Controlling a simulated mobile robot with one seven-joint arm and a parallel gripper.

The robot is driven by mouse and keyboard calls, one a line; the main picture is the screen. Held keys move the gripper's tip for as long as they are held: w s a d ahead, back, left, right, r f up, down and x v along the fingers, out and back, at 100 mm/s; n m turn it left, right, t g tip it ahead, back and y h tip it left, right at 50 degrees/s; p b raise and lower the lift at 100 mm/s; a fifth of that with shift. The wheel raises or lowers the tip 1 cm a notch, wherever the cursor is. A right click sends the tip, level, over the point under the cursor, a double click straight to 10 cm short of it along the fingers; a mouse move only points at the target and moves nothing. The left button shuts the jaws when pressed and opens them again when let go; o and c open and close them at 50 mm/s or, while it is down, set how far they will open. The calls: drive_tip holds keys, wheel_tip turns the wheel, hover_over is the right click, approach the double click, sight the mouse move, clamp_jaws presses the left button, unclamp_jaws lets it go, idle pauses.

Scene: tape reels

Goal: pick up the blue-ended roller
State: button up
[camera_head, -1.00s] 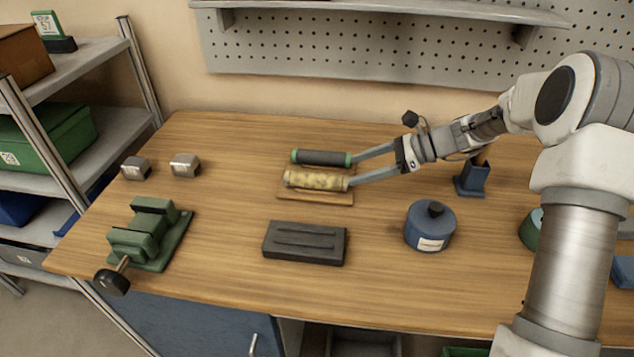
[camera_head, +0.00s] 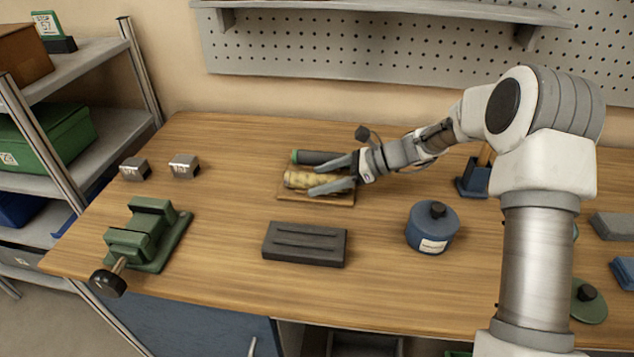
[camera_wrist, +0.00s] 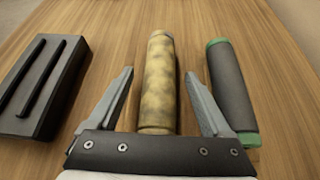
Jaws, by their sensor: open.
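A roller (camera_head: 300,180) with a mottled yellow-brown body lies on a small wooden board (camera_head: 335,199). It also shows in the wrist view (camera_wrist: 159,80), lengthwise between my fingers. I see no blue on its ends in these frames. A black roller (camera_head: 315,157) with green ends lies behind it. In the wrist view this green-ended roller (camera_wrist: 230,90) is to the right, outside my fingers. My gripper (camera_head: 326,175) is open, one finger on each side of the yellow roller. The fingers look apart from it in the wrist view (camera_wrist: 160,85).
A dark grooved block (camera_head: 305,244) lies in front of the board. A blue round container (camera_head: 432,228) stands to the right, a blue holder (camera_head: 473,178) behind it. A green vise (camera_head: 143,238) and two small metal blocks (camera_head: 184,166) are at left. Wood between is clear.

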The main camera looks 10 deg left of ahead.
clamp_jaws()
drive_tip(key=shift+r, duration=0.15)
idle(0.4)
